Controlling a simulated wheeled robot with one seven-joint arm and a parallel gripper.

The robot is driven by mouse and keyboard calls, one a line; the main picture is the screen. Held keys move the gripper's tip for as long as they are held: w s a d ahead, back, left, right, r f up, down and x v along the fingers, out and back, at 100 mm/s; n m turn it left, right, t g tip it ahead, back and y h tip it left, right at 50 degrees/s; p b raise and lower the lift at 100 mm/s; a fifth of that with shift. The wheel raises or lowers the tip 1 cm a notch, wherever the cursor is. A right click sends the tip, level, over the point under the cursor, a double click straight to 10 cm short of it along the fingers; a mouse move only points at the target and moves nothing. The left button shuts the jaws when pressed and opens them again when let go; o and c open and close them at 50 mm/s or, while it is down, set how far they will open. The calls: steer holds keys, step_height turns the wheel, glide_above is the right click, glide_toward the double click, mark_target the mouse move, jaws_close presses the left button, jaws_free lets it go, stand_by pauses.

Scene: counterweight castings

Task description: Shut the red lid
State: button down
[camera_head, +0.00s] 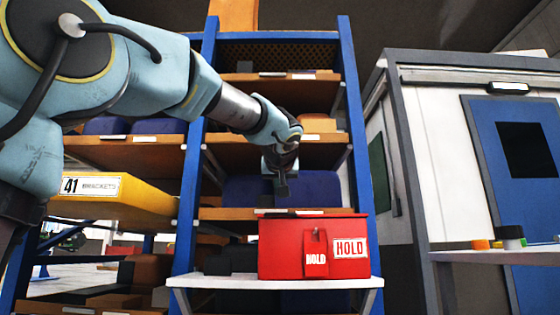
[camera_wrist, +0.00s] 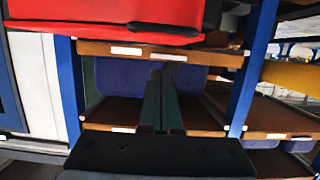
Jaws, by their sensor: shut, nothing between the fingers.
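The red box (camera_head: 285,250) with white HOLD labels stands on a small white shelf in the head view. Its red lid (camera_head: 310,216) shows there only as a thin strip along the top, with no raised panel standing above it. I cannot tell whether it is fully down. In the wrist view a red surface (camera_wrist: 90,18) with a dark elongated part near its edge fills the upper left. My gripper (camera_head: 281,189) points down above the left part of the box, apart from it. Its fingers (camera_wrist: 162,85) are together and hold nothing.
Blue racking (camera_head: 187,190) with wooden shelves stands behind. Dark blocks (camera_head: 232,260) sit left of the box on the white shelf (camera_head: 340,283). A yellow bin (camera_head: 120,197) is at left. A bench (camera_head: 485,256) with small items and a blue door (camera_head: 520,190) are at right.

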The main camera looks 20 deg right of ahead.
steer(key=shift+s+a+f+b, duration=0.1)
steer(key=shift+s+f+b, duration=0.05)
steer(key=shift+f+b, duration=1.25)
steer(key=shift+s+a+f+b, duration=0.1)
steer(key=shift+f+b, duration=1.05)
steer(key=shift+b, duration=0.3)
steer(key=shift+f, duration=0.1)
